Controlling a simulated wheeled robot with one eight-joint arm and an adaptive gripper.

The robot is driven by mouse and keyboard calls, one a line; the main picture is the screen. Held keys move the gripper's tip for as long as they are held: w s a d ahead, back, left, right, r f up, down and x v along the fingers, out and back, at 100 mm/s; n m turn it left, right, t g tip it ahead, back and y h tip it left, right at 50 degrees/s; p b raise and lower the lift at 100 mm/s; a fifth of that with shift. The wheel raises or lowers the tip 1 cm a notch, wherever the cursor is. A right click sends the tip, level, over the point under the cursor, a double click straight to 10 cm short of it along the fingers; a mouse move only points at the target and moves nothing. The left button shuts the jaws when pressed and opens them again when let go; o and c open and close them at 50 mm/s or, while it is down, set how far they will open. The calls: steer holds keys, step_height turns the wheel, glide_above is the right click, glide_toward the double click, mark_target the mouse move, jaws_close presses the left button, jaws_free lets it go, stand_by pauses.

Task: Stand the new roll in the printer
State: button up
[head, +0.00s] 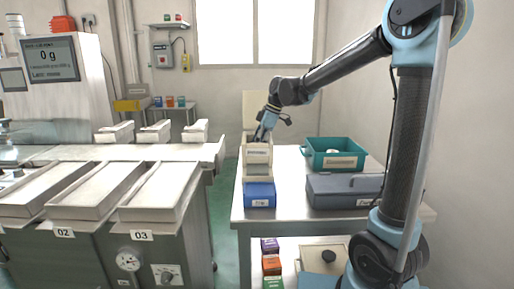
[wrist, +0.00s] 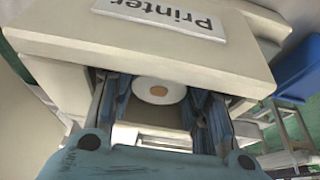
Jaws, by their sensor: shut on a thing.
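The printer (head: 258,154) is a cream box with a label, standing on the grey table, with an upright panel behind it. In the wrist view its front carries a "Printer" sign (wrist: 165,15). My gripper (head: 264,130) reaches down into the printer's top from above. The gripper is shut on the roll. The roll's lower part is hidden, so I cannot tell whether it touches the printer floor.
A blue box (head: 260,195) stands in front of the printer. A green bin (head: 333,153) and a dark grey case (head: 343,190) stand to its right on the table (head: 285,215). The conveyor (head: 110,152) is at left, across a floor gap.

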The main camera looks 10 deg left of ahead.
steer(key=shift+f, duration=0.1)
steer(key=o, duration=0.8)
steer(key=shift+c, duration=0.2)
steer(key=v, duration=1.2)
steer(key=shift+s, duration=0.1)
